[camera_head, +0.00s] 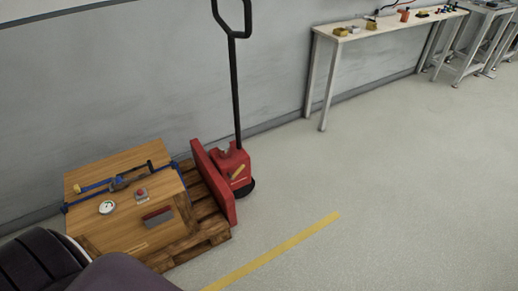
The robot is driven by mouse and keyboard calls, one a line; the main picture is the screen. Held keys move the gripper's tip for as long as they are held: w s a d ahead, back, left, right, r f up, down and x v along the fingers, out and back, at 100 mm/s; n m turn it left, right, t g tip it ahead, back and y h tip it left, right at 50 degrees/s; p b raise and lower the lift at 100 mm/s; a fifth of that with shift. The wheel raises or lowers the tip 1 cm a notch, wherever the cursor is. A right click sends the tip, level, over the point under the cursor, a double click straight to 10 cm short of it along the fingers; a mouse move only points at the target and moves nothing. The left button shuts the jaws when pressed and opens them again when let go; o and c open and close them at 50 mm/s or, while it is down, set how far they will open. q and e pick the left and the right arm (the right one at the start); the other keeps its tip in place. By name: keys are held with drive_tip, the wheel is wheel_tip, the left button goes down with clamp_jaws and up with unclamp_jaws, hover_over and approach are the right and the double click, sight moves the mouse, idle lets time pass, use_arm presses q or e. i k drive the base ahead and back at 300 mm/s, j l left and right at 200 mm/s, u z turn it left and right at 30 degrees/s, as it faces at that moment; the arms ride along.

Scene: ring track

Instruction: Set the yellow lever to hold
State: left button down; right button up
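A short yellow lever-like piece (238,172) sits tilted on the red pump body of a pallet jack (232,158), at the foot of its tall black handle. A small yellow knob (78,188) also shows at the left end of a blue pipe or bar on a wooden box. I cannot tell for sure which one is the task's lever, and no position markings are readable. Neither of my grippers is in view.
The wooden box (125,230) rests on a pallet (206,227) and bears a round dial (107,208) and a red button (141,194). A white table (385,30) with small items stands along the wall. Floor right of the yellow floor line (272,253) is clear.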

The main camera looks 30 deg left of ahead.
sight(232, 177)
drive_tip(key=i+u, duration=0.15)
drive_tip(key=i, duration=0.35)
drive_tip(key=i+l+u, duration=0.15)
drive_tip(key=i, duration=0.35)
